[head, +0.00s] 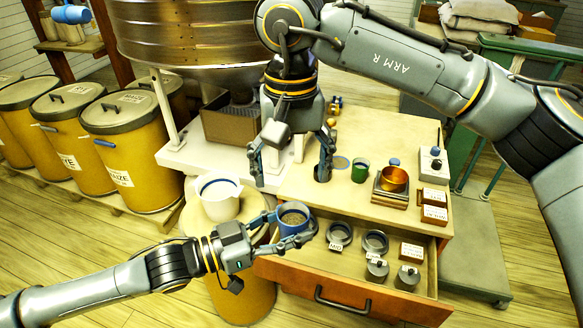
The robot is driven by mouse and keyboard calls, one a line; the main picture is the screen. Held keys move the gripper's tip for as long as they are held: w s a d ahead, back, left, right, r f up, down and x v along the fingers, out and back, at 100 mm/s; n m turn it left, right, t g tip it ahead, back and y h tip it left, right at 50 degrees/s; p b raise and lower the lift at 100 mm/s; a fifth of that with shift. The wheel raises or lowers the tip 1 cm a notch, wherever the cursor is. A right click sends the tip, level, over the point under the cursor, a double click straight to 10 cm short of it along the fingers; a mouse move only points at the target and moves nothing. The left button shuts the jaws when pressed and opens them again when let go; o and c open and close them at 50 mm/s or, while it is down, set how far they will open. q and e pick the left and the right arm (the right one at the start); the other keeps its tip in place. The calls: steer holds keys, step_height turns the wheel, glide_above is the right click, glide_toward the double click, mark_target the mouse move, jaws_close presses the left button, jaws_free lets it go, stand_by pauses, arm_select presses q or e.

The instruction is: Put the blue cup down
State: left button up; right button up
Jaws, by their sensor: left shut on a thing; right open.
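The blue cup (292,226) holds something brown and grainy and looks upright. My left gripper (286,229) is shut on the cup, with its fingers around the cup's sides. The cup is held over the left end of the open drawer (350,299); I cannot tell its height above it. My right gripper (290,172) is open and empty, pointing down over the left part of the tabletop (345,125), behind the cup. The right arm and gripper hide part of the tabletop.
The drawer holds metal rings (339,235) and lidded canisters (407,278). A white pitcher (219,206) stands left of the cup.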

mark_target(293, 220)
step_height(293, 220, down, 12)
steer(key=shift+d, duration=0.1)
stand_by(0.4)
steer(key=c, duration=1.3)
arm_select(q)
steer(key=o, duration=1.2)
arm_select(e)
steer(key=shift+c, duration=0.2)
arm_select(q)
steer(key=shift+o, duration=0.2)
